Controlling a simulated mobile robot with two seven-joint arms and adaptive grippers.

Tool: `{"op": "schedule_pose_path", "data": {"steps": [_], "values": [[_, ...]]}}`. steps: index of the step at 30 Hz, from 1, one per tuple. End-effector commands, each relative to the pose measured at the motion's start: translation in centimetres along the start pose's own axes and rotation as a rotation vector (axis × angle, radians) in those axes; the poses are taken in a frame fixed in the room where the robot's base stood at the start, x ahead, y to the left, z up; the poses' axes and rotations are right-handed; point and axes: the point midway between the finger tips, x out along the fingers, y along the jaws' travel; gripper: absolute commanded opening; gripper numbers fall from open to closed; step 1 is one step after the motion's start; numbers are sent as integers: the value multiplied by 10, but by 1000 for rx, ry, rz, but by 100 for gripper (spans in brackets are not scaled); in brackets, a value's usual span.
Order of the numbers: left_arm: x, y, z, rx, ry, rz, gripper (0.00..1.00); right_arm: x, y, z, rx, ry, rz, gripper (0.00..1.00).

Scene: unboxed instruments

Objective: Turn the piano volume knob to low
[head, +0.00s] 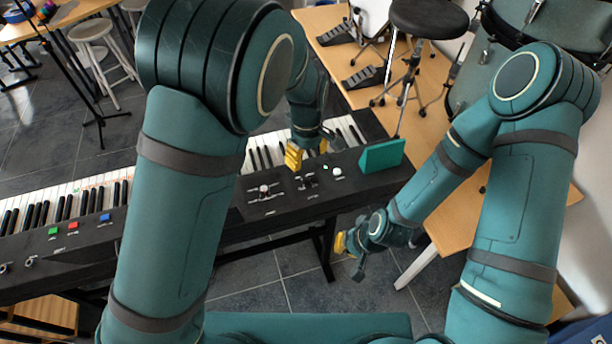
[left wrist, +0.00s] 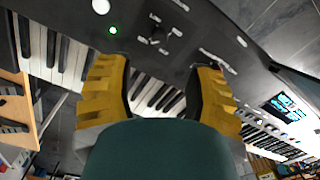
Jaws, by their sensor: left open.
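The piano (head: 300,204) is a long black keyboard with a control panel at its right part. On the panel are a dark control with pale marks (head: 307,182), a red-and-white-topped control (head: 264,190) and a round white button (head: 338,172). I cannot read which is the volume knob. My left gripper (head: 294,157) is over the panel's key-side edge, above the keys. In the left wrist view its yellow fingers (left wrist: 158,70) are apart with nothing between them; the dark control (left wrist: 176,31) lies beyond the tips. My right gripper (head: 342,242) hangs below the piano's front; its jaws are unclear.
A teal block (head: 382,156) stands at the panel's right end. Red, green and blue buttons (head: 73,226) lie on the left panel. A wooden platform (head: 362,55) with pedals and a black stool (head: 428,18) is behind. A drum kit (head: 545,30) stands at right.

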Motion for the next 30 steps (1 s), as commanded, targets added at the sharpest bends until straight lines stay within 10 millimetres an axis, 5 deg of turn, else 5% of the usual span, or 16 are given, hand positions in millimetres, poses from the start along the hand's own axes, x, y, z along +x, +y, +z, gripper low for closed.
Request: {"op": "schedule_pose_path", "data": {"steps": [12,27,28,30], "values": [[76,-1,0,0,-1,-1,54,11,4,6,-4,-11,-1,0],[91,0,0,2,0,1,54,13,5,6,-4,-13,-2,0],[91,0,0,2,0,1,53,13,5,6,-4,-13,-2,0],[91,0,0,2,0,1,28,13,5,6,-4,-13,-2,0]]}}
